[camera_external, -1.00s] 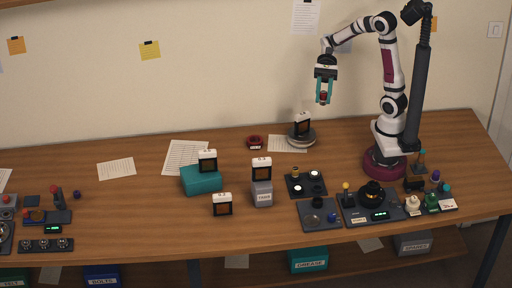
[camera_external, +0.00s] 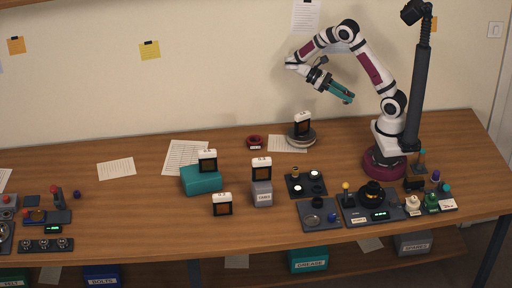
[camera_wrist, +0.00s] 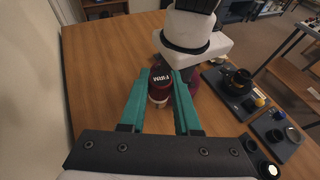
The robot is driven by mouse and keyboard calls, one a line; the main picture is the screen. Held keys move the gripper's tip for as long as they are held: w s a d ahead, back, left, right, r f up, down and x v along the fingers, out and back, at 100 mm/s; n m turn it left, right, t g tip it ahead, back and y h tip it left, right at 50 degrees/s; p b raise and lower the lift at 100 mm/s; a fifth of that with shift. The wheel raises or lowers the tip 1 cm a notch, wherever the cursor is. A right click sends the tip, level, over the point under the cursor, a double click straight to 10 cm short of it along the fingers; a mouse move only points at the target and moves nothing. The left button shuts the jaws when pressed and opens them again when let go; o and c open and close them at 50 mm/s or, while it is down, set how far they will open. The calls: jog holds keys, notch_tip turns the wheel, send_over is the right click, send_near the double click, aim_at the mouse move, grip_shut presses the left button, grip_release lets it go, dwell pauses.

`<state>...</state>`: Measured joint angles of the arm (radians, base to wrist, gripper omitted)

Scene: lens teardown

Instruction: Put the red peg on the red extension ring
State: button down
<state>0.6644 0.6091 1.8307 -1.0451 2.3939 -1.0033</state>
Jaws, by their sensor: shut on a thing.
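My gripper (camera_external: 345,98) is raised high above the back right of the table, tilted down to the right. Its teal fingers are shut on a small red peg, of which only a bit shows at the tips in the external view. In the wrist view the red peg (camera_wrist: 158,92) sits between the fingers, with a dark top bearing white lettering. The red extension ring (camera_external: 255,140) lies flat on the table at the back middle, left of a round grey stand and well below and left of my gripper.
A grey round stand (camera_external: 301,140) with a white-topped block is right of the ring. A teal box (camera_external: 201,181), a grey box (camera_external: 262,194) and dark trays (camera_external: 320,214) stand nearer the front.

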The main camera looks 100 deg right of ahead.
jog(key=w+d+r+n+t+h, duration=0.1)
jog(key=w+d+r+n+h, duration=0.15)
jog(key=d+n+h, duration=0.5)
jog(key=w+d+r+n+t+h, duration=0.2)
jog(key=w+d+n+h, duration=0.2)
jog(key=d+n+h, duration=0.35)
jog(key=w+a+r+n+t+h, duration=0.1)
jog(key=w+r+n+t+h, duration=0.15)
jog(key=w+n+t, duration=0.5)
jog(key=w+a+r+n+t+h, duration=0.1)
jog(key=w+r+n+t, duration=0.3)
jog(key=w+n+t, duration=0.4)
jog(key=m, duration=0.1)
send_over(255, 140)
jog(key=shift+g, duration=0.35)
jog(key=f, duration=2.4)
jog(key=shift+s+d+f, duration=0.1)
jog(key=shift+d+f, duration=0.1)
jog(key=shift+f, duration=0.05)
notch_tip(255, 140, down, 4)
jog(key=shift+a+f, duration=0.1)
